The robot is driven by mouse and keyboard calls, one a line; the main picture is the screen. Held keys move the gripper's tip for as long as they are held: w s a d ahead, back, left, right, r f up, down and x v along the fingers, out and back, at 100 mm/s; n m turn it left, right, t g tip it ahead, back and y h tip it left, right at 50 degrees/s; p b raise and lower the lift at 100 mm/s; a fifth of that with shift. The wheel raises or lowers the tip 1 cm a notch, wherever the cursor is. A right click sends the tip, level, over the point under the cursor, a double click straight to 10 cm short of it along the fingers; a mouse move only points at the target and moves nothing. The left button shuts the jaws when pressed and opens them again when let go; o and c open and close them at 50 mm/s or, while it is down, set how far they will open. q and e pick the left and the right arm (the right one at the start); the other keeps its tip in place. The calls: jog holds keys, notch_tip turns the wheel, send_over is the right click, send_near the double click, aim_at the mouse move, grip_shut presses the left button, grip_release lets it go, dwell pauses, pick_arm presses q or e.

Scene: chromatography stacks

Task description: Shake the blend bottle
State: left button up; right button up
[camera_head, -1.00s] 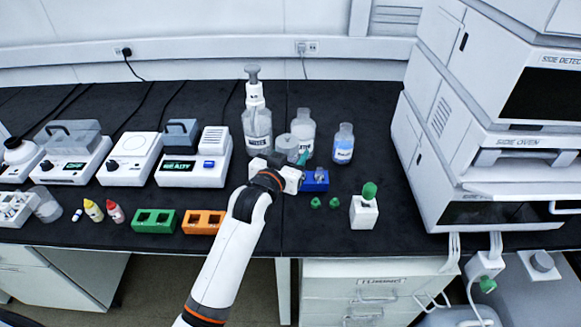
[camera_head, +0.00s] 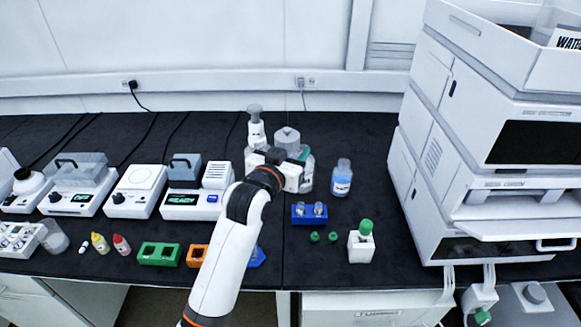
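My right gripper is not in view.

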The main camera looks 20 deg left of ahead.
pick_arm(q)
notch_tip(320, 180, down, 8)
notch_tip(320, 180, up, 9)
jog(key=shift+f, duration=0.2)
notch_tip(320, 180, down, 8)
jog(key=shift+r, duration=0.1)
